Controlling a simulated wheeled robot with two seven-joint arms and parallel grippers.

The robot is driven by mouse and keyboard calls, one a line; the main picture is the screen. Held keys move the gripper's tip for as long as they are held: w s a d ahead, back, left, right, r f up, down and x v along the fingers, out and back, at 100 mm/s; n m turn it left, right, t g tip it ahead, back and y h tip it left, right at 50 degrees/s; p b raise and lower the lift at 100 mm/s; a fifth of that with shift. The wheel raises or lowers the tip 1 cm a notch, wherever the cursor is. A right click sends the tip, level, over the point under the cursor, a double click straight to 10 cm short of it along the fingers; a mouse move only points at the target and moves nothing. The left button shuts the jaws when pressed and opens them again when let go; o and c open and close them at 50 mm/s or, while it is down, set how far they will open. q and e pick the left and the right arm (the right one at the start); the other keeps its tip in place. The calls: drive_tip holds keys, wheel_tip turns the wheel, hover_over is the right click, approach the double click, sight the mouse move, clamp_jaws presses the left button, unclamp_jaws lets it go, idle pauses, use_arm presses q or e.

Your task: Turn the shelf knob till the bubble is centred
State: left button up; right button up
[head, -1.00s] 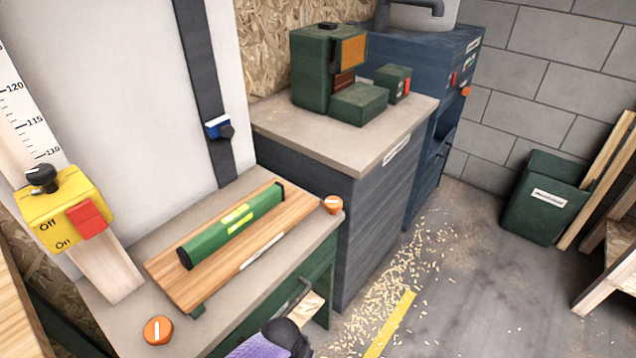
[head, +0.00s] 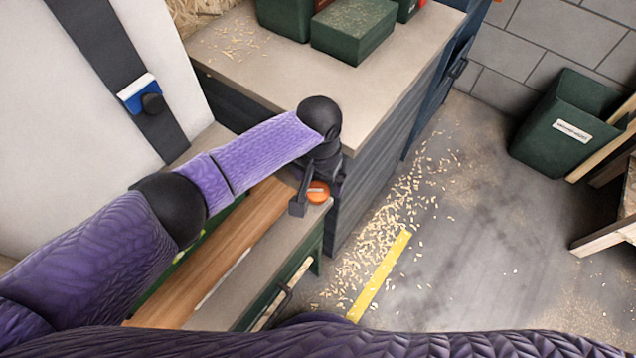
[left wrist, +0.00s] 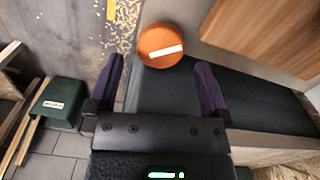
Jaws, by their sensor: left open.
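The orange shelf knob (head: 318,192) is at the right end of the shelf's front edge in the head view. In the left wrist view the knob (left wrist: 160,38) is round, with a white mark lying nearly level, its right end slightly higher. My left gripper (head: 314,186) is open at the knob. In the left wrist view its fingers (left wrist: 158,62) stand either side of the knob's near edge, with gaps showing; I cannot tell the depth. The green spirit level (head: 212,220) is mostly behind my left arm, on the wooden board (head: 240,226). Its bubble is hidden.
A grey worktop cabinet (head: 300,70) with green boxes stands behind the knob. A blue slider (head: 138,93) is on a dark strip at the left. The floor on the right, with shavings and a yellow line (head: 380,276), is open before the green bin (head: 565,125).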

sight(318, 192)
use_arm(q)
wheel_tip(318, 192, down, 2)
drive_tip(key=shift+f+b, duration=0.1)
drive_tip(key=shift+b, duration=0.2)
drive_tip(key=shift+f, duration=0.25)
drive_tip(key=c, duration=1.2)
use_arm(e)
drive_tip(key=shift+s+d+f, duration=0.15)
drive_tip(key=shift+d+f, duration=0.45)
drive_tip(key=shift+d, duration=0.05)
